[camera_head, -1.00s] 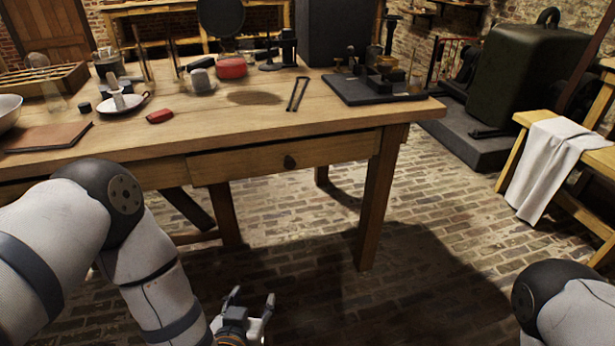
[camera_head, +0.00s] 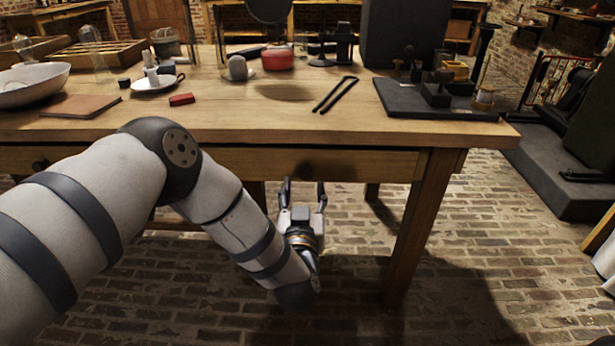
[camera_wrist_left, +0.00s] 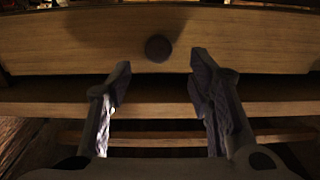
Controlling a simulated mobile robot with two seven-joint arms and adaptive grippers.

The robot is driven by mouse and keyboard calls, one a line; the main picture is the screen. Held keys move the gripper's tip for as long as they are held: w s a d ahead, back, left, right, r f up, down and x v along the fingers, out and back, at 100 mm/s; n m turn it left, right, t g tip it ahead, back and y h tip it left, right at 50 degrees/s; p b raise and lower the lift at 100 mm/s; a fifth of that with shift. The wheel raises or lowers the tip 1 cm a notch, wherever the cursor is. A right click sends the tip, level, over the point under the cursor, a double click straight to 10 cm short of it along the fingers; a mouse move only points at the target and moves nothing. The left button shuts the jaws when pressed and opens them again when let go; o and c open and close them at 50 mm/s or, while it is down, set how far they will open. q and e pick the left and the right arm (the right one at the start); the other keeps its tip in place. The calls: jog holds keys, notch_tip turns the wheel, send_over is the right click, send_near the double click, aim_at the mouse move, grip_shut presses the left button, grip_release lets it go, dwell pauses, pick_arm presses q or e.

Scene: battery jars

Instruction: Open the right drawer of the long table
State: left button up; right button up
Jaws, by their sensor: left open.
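The long table (camera_head: 350,134) stands across the head view. Its right drawer (camera_head: 370,165) is a wooden front under the tabletop and looks shut. The drawer's dark round knob (camera_head: 306,170) is at its middle; in the left wrist view the knob (camera_wrist_left: 158,48) shows whole, ahead of the fingertips and a little above them. My left gripper (camera_head: 302,184) is open and empty, just below and in front of the knob. In the wrist view its fingers (camera_wrist_left: 160,65) are spread to either side of the knob, apart from it. My right gripper is out of view.
On the tabletop are a white bowl (camera_head: 35,82), a red block (camera_head: 181,99), dark tongs (camera_head: 335,94) and a black instrument base (camera_head: 430,100). Another dark knob (camera_head: 40,165) is at the left. The table's right front leg (camera_head: 422,225) is beside the drawer; brick floor lies below.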

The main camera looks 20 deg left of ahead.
aim_at(306, 174)
pick_arm(q)
jog(key=b+x, duration=0.1)
jog(key=x, duration=0.5)
jog(key=shift+f, duration=0.1)
jog(key=shift+d, duration=0.1)
grip_shut()
